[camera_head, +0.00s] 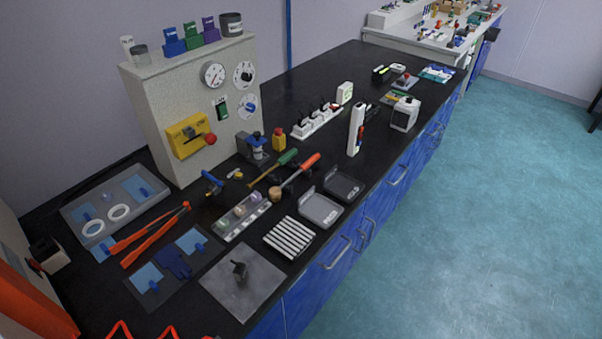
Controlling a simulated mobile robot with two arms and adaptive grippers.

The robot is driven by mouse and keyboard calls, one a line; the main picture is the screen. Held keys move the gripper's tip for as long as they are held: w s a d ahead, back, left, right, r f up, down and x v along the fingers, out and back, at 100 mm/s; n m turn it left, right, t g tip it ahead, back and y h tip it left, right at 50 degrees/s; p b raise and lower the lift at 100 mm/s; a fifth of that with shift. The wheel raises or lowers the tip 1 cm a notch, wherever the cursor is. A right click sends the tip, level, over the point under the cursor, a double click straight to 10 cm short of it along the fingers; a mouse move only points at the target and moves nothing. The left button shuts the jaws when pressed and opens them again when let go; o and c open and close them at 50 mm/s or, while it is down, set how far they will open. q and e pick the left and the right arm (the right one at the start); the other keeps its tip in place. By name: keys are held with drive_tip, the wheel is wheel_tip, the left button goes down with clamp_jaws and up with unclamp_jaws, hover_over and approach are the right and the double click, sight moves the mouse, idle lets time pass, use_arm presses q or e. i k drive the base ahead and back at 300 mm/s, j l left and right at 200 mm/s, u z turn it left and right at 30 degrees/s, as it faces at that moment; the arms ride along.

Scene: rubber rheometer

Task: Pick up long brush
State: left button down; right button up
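Two long-handled tools lie side by side at a slant on the black bench, in front of the beige instrument. One has a green handle (288,157) and a thin tan shaft. The other has an orange-red handle (310,160) and a tan, block-like head (275,194). Either may be the long brush; at this size I cannot tell bristles on either. Neither gripper shows in the head view.
The beige instrument (150,95) with gauges stands behind the tools. A compartment tray (232,232), small grey trays (322,208) and a white ribbed block (289,237) lie in front. Orange-handled tongs (150,240) lie left. Open floor (480,220) is at the right.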

sight(275, 193)
drive_tip(key=u, duration=0.7)
drive_tip(key=i+l+u, duration=0.1)
drive_tip(key=l+u, duration=0.9)
drive_tip(key=l, duration=0.25)
